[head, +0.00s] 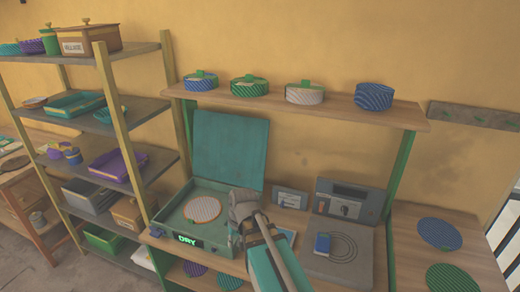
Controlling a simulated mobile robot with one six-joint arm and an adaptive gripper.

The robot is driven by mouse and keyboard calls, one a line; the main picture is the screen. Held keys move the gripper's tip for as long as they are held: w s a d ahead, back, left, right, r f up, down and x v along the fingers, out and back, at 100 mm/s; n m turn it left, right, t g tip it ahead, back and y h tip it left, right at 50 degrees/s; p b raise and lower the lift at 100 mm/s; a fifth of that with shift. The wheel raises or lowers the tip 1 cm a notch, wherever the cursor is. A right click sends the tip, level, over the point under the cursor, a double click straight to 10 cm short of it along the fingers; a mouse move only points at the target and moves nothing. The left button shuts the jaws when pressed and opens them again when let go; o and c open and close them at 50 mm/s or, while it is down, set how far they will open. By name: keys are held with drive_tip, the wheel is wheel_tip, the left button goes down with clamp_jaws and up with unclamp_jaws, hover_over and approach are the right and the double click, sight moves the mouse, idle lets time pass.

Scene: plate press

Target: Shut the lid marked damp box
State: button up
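A teal box (165,216) stands on the bench with its lid (230,148) raised, leaning slightly back. Its front shows the glowing word DRY; I read no "damp box" marking anywhere. A pale round plate with an orange rim (202,209) lies inside. My gripper (241,200) is at the box's right side, in front of the lid's lower right. It hides part of the box's right edge, and I cannot tell whether it touches the box. Its fingers are too small and turned away to show whether they are open.
A grey device with a dial (345,205) stands right of my arm. Round patterned containers (249,86) line the shelf above (300,107). A shelf rack with trays and a lidded brown box (88,40) stands left. Flat discs (443,234) lie on the right bench.

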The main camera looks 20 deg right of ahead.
drive_tip(key=w+d+m+y, duration=0.1)
drive_tip(key=w, duration=0.2)
drive_tip(key=w+d+r+t+y, duration=0.1)
drive_tip(key=w, duration=0.2)
drive_tip(key=w+d+m+t+y, duration=0.1)
drive_tip(key=w, duration=0.3)
drive_tip(key=shift+w+d+r+m, duration=0.1)
drive_tip(key=shift+d+r+m, duration=0.15)
drive_tip(key=shift+d+m, duration=0.05)
clamp_jaws()
drive_tip(key=w+d+r+m+t+y+b, duration=0.1)
drive_tip(key=w+d+r+m+t+y, duration=0.3)
drive_tip(key=w+d, duration=0.65)
drive_tip(key=w+d+r+m+t, duration=0.2)
drive_tip(key=w+d+r, duration=0.1)
drive_tip(key=d, duration=0.4)
drive_tip(key=w+d+r+m+t, duration=0.3)
drive_tip(key=d, duration=0.4)
drive_tip(key=w+d+r+m+t, duration=0.2)
drive_tip(key=w+d+r+t, duration=0.1)
drive_tip(key=d, duration=0.5)
drive_tip(key=shift+w+r+h+b, duration=0.25)
drive_tip(key=shift+w+h+b, duration=0.05)
drive_tip(key=shift+w, duration=0.1)
drive_tip(key=r+x, duration=0.1)
drive_tip(key=x, duration=0.9)
drive_tip(key=s+a, duration=0.2)
drive_tip(key=shift+s+a, duration=0.3)
drive_tip(key=shift+s, duration=0.05)
